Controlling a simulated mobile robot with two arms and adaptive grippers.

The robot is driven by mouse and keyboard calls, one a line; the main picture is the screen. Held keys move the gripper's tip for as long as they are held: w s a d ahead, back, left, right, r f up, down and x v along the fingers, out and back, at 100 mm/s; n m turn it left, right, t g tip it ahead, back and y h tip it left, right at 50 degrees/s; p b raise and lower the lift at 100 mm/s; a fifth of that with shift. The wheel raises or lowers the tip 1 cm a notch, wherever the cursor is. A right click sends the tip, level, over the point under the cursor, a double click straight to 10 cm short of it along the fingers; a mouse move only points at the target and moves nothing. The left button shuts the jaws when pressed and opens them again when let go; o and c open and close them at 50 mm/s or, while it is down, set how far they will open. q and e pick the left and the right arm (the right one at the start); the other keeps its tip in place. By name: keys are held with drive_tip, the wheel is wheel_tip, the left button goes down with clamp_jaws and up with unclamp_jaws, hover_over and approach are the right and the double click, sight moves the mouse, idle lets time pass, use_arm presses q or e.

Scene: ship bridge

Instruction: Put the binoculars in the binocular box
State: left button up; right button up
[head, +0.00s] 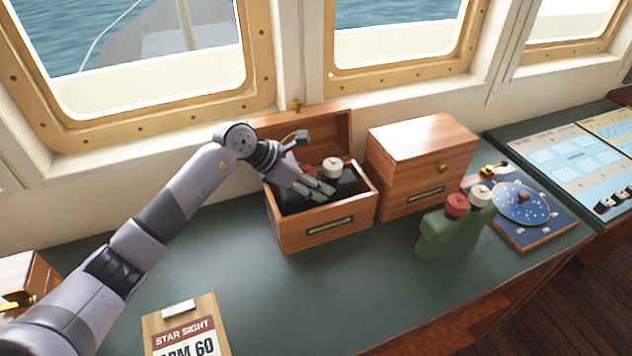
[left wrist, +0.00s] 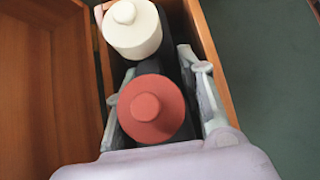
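Black binoculars (left wrist: 172,48) with one red and one white cap stand inside the open wooden box (head: 325,233). The white cap (head: 333,166) rises above the rim in the head view; the lower body is hidden, so I cannot tell whether they rest on the bottom. My left gripper (head: 322,190) reaches into the box from the left. In the left wrist view its fingers (left wrist: 155,100) lie on either side of the red-capped barrel (left wrist: 151,109); whether they press on it is unclear. Green binoculars (head: 440,230) with red and white caps stand on the counter. My right gripper is out of view.
A closed wooden box (head: 408,165) stands right of the open one. A blue round chart instrument (head: 525,205) lies farther right. A clipboard (head: 184,330) lies front left and another wooden box (head: 28,275) at the left edge. The counter's front middle is clear.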

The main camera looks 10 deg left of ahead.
use_arm(q)
drive_tip(key=o, duration=0.5)
drive_tip(key=shift+s+r, duration=0.1)
drive_tip(key=shift+a+r, duration=0.1)
drive_tip(key=shift+a, duration=0.05)
drive_tip(key=b+v, duration=0.3)
drive_tip(key=v, duration=0.7)
drive_tip(key=shift+s+a+r, duration=0.1)
drive_tip(key=shift+a+r, duration=0.05)
drive_tip(key=shift+a, duration=0.05)
drive_tip(key=shift+s+a+r, duration=0.25)
drive_tip(key=shift+a+r, duration=0.05)
drive_tip(key=shift+r, duration=0.2)
